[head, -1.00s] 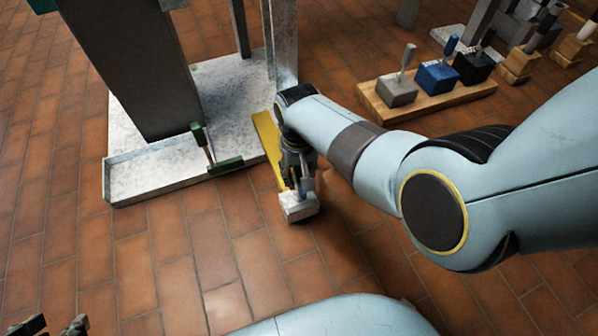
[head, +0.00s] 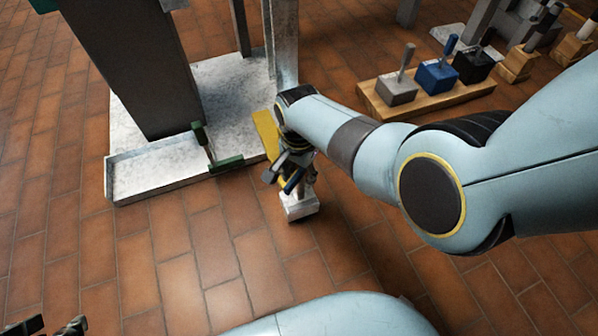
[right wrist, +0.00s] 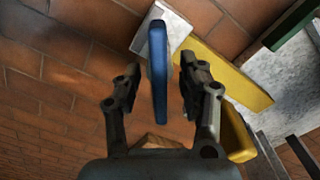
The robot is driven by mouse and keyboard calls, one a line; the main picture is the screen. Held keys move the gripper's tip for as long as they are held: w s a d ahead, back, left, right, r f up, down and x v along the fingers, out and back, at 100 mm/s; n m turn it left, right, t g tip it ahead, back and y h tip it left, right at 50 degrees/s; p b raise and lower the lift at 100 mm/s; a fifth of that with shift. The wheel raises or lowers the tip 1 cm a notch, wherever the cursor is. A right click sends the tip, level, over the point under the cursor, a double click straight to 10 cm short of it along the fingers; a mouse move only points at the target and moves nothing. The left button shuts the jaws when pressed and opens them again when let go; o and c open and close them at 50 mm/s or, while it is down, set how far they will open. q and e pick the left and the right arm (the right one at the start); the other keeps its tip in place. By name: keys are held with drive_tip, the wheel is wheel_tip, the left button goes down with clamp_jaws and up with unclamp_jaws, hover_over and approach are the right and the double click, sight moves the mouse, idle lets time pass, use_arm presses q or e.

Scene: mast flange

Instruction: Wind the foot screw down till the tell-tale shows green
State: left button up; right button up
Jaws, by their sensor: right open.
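The foot screw's blue handle (right wrist: 158,75) stands between the open fingers of my right gripper (right wrist: 155,90) in the right wrist view, with gaps showing at both sides. In the head view the right gripper (head: 288,172) is over a pale foot block (head: 299,208) on the floor, and the blue handle shows beside the fingers. The screw's thread is hidden. A yellow bar (head: 266,134) runs from the base plate toward the foot. I cannot make out the tell-tale for certain. Part of my left gripper (head: 46,327) shows at the bottom left corner; its jaw state is unclear.
A pale metal base plate (head: 150,176) carries a thick grey mast (head: 135,65). A dark green upright (head: 199,134) and green bar (head: 227,163) sit at its front edge. A wooden board (head: 432,101) with several handled blocks lies to the right. The tiled floor in front is clear.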

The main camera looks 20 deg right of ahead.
wheel_tip(320, 180, up, 5)
drive_tip(key=p, duration=0.3)
drive_tip(key=shift+w+f+p, duration=0.1)
drive_tip(key=shift+f+p, duration=0.1)
drive_tip(key=shift+p, duration=0.2)
drive_tip(key=shift+r+p, duration=0.3)
drive_tip(key=shift+r, duration=0.05)
use_arm(q)
drive_tip(key=shift+t, duration=0.4)
drive_tip(key=r, duration=0.2)
drive_tip(key=w+r, duration=0.1)
drive_tip(key=r, duration=0.2)
drive_tip(key=shift+w+r, duration=0.1)
drive_tip(key=shift+w, duration=0.05)
use_arm(e)
drive_tip(key=shift+f, duration=0.2)
drive_tip(key=shift+s, duration=0.2)
